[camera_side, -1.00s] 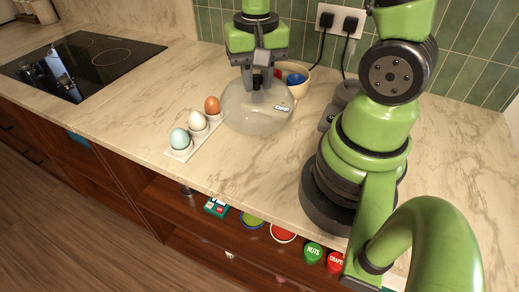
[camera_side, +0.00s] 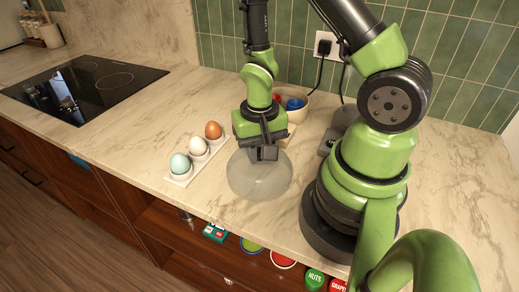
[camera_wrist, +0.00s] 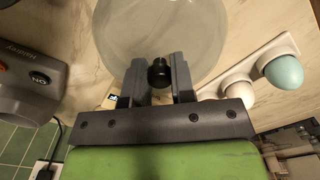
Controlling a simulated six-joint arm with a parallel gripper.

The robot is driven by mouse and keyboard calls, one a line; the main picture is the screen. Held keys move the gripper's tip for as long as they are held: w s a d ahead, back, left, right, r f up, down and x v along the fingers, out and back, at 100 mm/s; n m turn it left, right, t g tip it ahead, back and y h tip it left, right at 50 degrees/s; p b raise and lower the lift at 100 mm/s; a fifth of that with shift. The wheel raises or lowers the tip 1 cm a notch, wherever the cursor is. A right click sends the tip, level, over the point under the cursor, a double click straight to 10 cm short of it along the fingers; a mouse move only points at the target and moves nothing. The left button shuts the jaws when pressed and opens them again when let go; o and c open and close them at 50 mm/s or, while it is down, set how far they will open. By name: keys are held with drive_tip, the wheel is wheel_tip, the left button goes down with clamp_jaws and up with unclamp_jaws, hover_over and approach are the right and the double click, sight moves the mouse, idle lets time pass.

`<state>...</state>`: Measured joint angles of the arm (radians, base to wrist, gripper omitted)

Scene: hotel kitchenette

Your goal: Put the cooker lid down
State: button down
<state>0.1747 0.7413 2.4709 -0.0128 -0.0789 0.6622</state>
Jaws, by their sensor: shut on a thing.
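The cooker lid (camera_side: 258,178) is a translucent dome with a dark knob. In the side view it is over the counter, right of the eggs; I cannot tell whether its rim touches the counter. My gripper (camera_side: 262,154) is above it, pointing down. In the wrist view my gripper (camera_wrist: 160,76) is shut on the black knob (camera_wrist: 160,72) of the lid (camera_wrist: 160,28). The grey cooker base (camera_wrist: 38,80), with an ON switch, is at left in the wrist view. In the side view it is partly hidden beside my arm's base.
A white holder (camera_side: 180,178) with a blue, a white and a brown egg stands left of the lid. A bowl (camera_side: 300,105) is behind my gripper. A black hob (camera_side: 80,85) is at far left. An open drawer with several lidded containers lies below the counter's front edge.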

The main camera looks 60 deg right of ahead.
drive_tip(key=shift+f, duration=0.15)
drive_tip(key=c, duration=1)
unclamp_jaws()
drive_tip(key=shift+o, duration=0.2)
wheel_tip(320, 180, up, 11)
wheel_tip(320, 180, up, 10)
drive_tip(key=n+t, duration=0.2)
drive_tip(key=t, duration=0.2)
hover_over(259, 149)
drive_tip(key=s+a, duration=0.2)
drive_tip(key=a, duration=0.2)
drive_tip(key=s+a+r+n+t+y, duration=0.2)
drive_tip(key=s+r+n+t, duration=0.1)
drive_tip(key=r, duration=0.2)
drive_tip(key=shift+s+a, duration=0.2)
drive_tip(key=shift+s, duration=0.2)
